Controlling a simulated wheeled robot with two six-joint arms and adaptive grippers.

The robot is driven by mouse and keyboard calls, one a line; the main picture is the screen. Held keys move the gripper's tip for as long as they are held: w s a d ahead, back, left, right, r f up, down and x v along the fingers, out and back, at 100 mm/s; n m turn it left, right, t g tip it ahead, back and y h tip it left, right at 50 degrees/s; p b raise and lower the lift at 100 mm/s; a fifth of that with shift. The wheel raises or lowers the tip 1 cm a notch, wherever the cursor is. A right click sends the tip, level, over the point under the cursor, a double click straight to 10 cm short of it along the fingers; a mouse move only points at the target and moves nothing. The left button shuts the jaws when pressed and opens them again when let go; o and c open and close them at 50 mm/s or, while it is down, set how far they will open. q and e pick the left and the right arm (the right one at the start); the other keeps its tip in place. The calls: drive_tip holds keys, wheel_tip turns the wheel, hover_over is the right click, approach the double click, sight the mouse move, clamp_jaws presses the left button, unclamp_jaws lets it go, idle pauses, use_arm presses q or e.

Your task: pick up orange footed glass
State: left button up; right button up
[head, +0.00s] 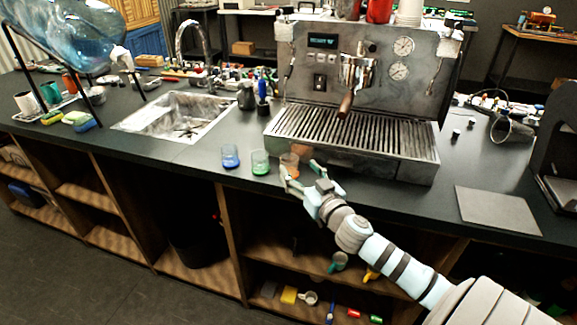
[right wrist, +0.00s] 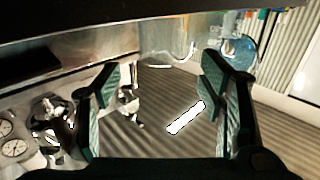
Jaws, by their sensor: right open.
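The orange footed glass (head: 289,160) stands on the dark counter just in front of the coffee machine's drip tray in the head view. My right gripper (head: 299,170) is right at it, with its open fingers partly covering the glass. In the right wrist view the right gripper (right wrist: 158,78) shows its two fingers wide apart. A faint clear glass outline (right wrist: 166,42) shows beyond them; its colour is hard to tell. I cannot tell whether a finger touches the glass. My left gripper is not in view.
A green glass (head: 260,163) and a blue glass (head: 230,157) stand close to the left of the orange one. The coffee machine (head: 335,120) rises behind. A sink (head: 180,117) lies to the left. A flat grey mat (head: 497,209) lies at the right.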

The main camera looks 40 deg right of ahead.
sight(294, 163)
drive_tip(key=w+p, duration=0.1)
drive_tip(key=w, duration=0.2)
drive_tip(key=w+d+p, duration=0.1)
drive_tip(key=w, duration=0.2)
drive_tip(key=shift+d+r, duration=0.1)
drive_tip(key=shift+r, duration=0.1)
drive_tip(key=shift+w+f, duration=0.1)
drive_tip(key=shift+w, duration=0.2)
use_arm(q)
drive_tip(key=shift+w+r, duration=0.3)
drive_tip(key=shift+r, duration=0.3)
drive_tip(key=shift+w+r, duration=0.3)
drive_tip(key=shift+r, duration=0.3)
use_arm(e)
drive_tip(key=c, duration=1.3)
